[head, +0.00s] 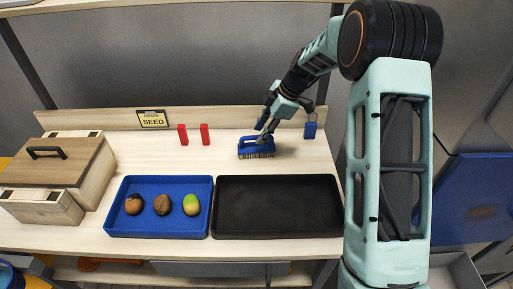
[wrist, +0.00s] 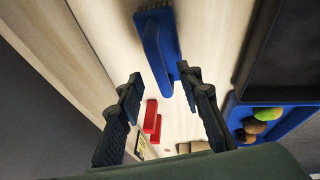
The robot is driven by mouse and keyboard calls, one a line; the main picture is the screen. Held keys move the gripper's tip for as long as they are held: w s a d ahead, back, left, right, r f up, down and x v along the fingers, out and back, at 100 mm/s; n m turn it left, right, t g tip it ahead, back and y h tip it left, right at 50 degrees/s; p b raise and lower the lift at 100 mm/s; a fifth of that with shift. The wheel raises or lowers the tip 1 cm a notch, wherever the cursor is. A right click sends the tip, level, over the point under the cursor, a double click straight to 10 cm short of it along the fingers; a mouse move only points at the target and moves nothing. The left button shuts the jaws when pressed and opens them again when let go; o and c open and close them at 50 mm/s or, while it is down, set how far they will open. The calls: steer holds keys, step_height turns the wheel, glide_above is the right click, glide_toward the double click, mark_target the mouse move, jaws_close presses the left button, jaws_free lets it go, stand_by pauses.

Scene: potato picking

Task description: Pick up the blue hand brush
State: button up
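The blue hand brush (head: 256,148) lies bristles down on the pale table, behind the black tray. In the wrist view the brush (wrist: 160,45) shows its blue handle running down toward the space between my fingers. My gripper (head: 267,134) is over the brush in the head view. In the wrist view my gripper (wrist: 160,78) is open, with one finger to each side of the handle's end. Neither finger visibly touches the handle. The height gap between fingertips and handle is hard to judge.
A black tray (head: 278,234) and a blue tray (head: 158,233) holding three potato-like items stand in front. Two red blocks (head: 204,134), a SEED sign (head: 153,119) and a blue padlock-like object (head: 310,130) stand at the back. A wooden box (head: 60,170) is at left.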

mark_target(257, 137)
steer(key=x, duration=0.3)
steer(key=shift+a+f, duration=0.1)
steer(key=shift+f, duration=0.2)
jaws_close()
